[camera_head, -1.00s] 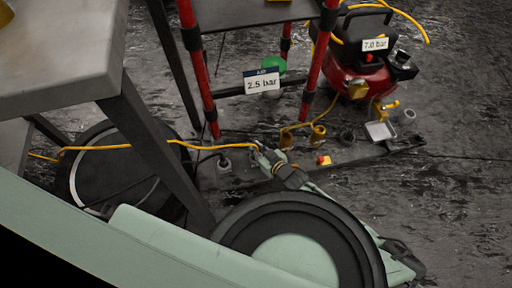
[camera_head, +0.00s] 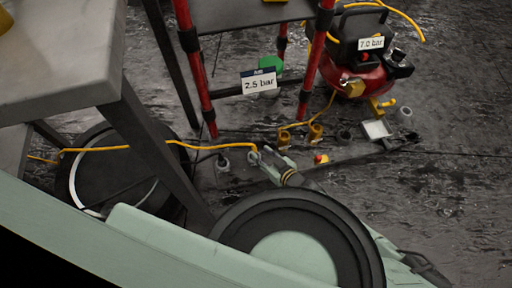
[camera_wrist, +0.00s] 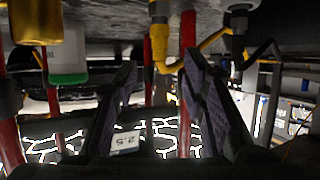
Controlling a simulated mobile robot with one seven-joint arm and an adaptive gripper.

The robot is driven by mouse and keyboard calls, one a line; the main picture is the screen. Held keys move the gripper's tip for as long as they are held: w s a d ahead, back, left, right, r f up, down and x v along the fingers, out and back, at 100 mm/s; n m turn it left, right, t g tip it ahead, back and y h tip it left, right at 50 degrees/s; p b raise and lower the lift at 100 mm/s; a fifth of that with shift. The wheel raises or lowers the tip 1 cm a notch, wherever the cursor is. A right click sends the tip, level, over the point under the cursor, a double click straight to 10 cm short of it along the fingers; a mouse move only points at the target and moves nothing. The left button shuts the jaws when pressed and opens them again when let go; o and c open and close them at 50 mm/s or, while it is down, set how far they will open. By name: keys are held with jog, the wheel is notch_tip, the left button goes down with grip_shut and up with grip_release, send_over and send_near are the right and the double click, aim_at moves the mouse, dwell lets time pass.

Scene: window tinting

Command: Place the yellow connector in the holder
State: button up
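The yellow connector (camera_wrist: 160,45) hangs downward in the wrist view, which looks upside down, with its yellow hose bending off to the right. Its end meets a small grey holder (camera_wrist: 158,10) at the top edge; how deeply it is seated I cannot tell. In the head view the yellow hose ends at the connector (camera_head: 253,150), low on the dark base. My gripper (camera_wrist: 160,65) is open, its two purple-padded fingers apart with nothing clasped, the connector showing beyond and between the tips. My gripper also shows in the head view (camera_head: 268,158), beside the hose end.
A grey fitting with a black cable (camera_head: 222,162) stands left of the connector. Brass fittings (camera_head: 315,132), a red post (camera_head: 196,70), the 2.5 bar sign (camera_head: 259,81) and a red compressor (camera_head: 358,78) crowd around. A grey table (camera_head: 70,60) overhangs the left.

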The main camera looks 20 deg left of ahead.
jog(key=v, duration=0.6)
dwell(0.4)
